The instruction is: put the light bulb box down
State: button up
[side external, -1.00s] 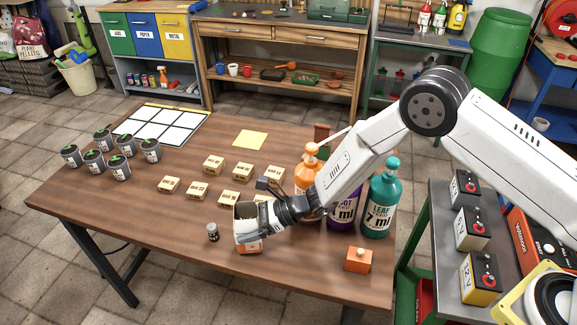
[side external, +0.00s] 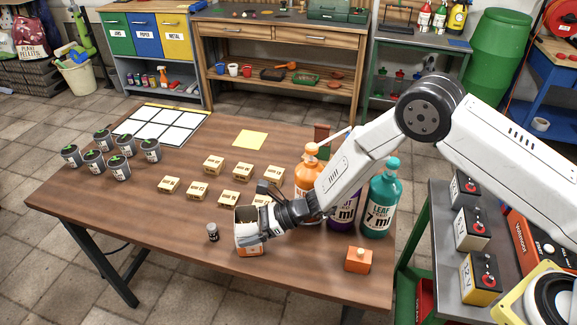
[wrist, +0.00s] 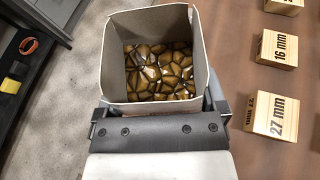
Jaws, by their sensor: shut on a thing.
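The light bulb box (side external: 246,216) is an open-topped carton, pale with an orange lower part, near the front edge of the wooden table. My gripper (side external: 257,236) is shut on it from the right. In the wrist view, the box (wrist: 116,70) stands in front of my gripper (wrist: 160,112), its open top showing brown, pebble-like shapes inside. Its base is low over the tabletop. I cannot tell whether it touches the table.
A small dark jar (side external: 212,232) stands just left of the box. Several wooden blocks (side external: 229,199) lie behind it. An orange block (side external: 358,260) and tall bottles (side external: 380,200) are to the right. The table (side external: 150,220) is clear at front left.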

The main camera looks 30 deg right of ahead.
jog(key=shift+f, duration=0.4)
jog(key=o, duration=0.9)
jog(key=shift+d, duration=0.2)
jog(key=shift+v, duration=0.9)
jog(key=shift+s+d+r, duration=0.1)
jog(key=shift+d+r, duration=0.05)
jog(key=shift+r, duration=1.7)
jog(key=shift+s+d+r, duration=0.15)
jog(key=shift+d+r, duration=0.05)
jog(key=shift+r, duration=1.65)
